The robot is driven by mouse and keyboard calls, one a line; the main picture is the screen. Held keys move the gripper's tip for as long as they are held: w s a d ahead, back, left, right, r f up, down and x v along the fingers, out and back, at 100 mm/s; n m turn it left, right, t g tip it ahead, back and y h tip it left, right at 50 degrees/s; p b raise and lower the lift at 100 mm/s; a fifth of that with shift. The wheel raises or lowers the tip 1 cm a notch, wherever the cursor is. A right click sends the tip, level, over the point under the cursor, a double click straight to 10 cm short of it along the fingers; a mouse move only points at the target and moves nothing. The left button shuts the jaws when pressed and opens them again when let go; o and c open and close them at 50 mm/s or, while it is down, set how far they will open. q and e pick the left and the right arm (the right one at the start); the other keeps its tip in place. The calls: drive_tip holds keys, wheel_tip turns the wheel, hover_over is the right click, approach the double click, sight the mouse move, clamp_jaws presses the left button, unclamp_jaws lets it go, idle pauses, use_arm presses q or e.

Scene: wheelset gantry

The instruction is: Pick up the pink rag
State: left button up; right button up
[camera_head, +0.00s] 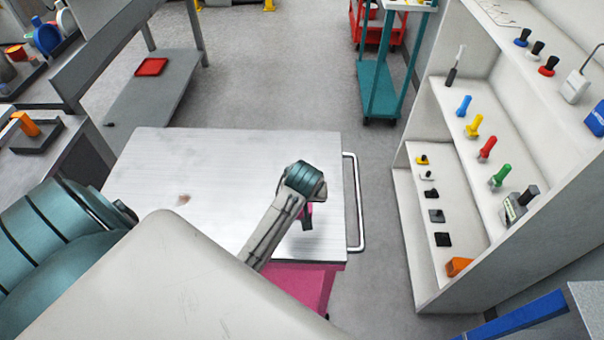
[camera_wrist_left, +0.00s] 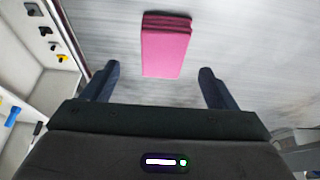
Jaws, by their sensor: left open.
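The pink rag (camera_wrist_left: 166,50) lies folded on the light tabletop of the cart (camera_head: 190,165). In the left wrist view it sits ahead of my left gripper (camera_wrist_left: 160,78), roughly centred between the two dark fingers, which are apart and empty. The rag does not touch either finger in that view. In the head view my left gripper (camera_head: 306,218) is over the right part of the cart top, and its wrist hides most of the rag; only a small bit of pink shows beside it. My right gripper is not in view.
A metal handle (camera_head: 354,205) runs along the cart's right edge. A white shelf unit (camera_head: 410,225) with several small tools stands to the right. A grey bench with a red tray (camera_head: 151,67) is at the back left. The left part of the cart top is mostly clear.

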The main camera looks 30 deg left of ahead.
use_arm(q)
drive_tip(key=shift+w+a+f+p, duration=0.15)
drive_tip(key=shift+f+p, duration=0.15)
drive_tip(key=shift+f, duration=0.05)
drive_tip(key=p+x, duration=0.1)
drive_tip(key=x, duration=0.2)
drive_tip(key=shift+a+f+p, duration=0.2)
drive_tip(key=shift+f+p, duration=0.1)
drive_tip(key=shift+p, duration=0.05)
drive_tip(key=shift+a+f, duration=0.1)
drive_tip(key=shift+f, duration=0.15)
drive_tip(key=shift+w+f, duration=0.1)
drive_tip(key=shift+f, duration=0.1)
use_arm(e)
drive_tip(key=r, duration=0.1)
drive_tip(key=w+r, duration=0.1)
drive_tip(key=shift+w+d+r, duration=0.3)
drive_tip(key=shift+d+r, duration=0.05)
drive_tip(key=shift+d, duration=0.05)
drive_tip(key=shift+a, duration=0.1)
